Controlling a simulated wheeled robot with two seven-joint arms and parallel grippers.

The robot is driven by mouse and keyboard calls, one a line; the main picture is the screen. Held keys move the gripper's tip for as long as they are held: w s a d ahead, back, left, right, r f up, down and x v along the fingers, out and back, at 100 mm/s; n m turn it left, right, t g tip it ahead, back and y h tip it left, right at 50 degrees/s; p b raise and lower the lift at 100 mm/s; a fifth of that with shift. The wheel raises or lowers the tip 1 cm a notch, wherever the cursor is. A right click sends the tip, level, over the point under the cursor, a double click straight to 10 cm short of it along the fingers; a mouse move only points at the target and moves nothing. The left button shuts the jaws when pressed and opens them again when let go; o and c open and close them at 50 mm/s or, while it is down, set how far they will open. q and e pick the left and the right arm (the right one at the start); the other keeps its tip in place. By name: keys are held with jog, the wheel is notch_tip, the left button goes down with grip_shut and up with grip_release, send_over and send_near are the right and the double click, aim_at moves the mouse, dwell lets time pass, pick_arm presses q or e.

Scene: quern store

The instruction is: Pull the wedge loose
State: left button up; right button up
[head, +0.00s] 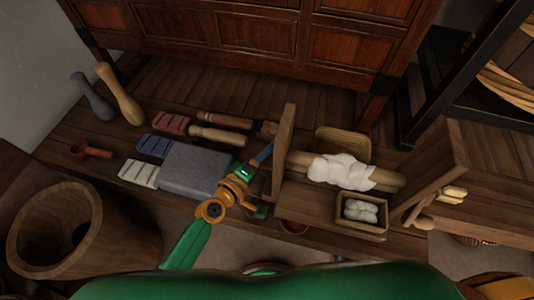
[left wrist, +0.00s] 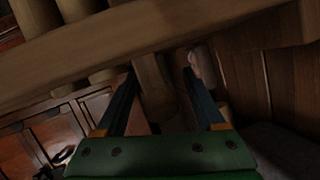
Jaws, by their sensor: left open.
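A wooden roller frame stands on the bench, with a left upright (head: 284,150) and a right upright (head: 436,168). Rollers run between them with white fluff (head: 342,171) on top. A small brown block (head: 268,129) shows at the left upright's outer side; it may be the wedge, but I cannot be sure. My left gripper (head: 264,153) is just left of that upright. In the left wrist view its two fingers (left wrist: 162,92) are apart, with a wooden piece (left wrist: 152,88) showing between or beyond them. Contact cannot be told. My right gripper is not in view.
A grey stone block (head: 196,169) lies left of my gripper. A box of fluff (head: 361,212) and a basket (head: 343,143) flank the frame. A wooden tub (head: 62,225) stands front left.

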pick_arm(q)
grip_shut()
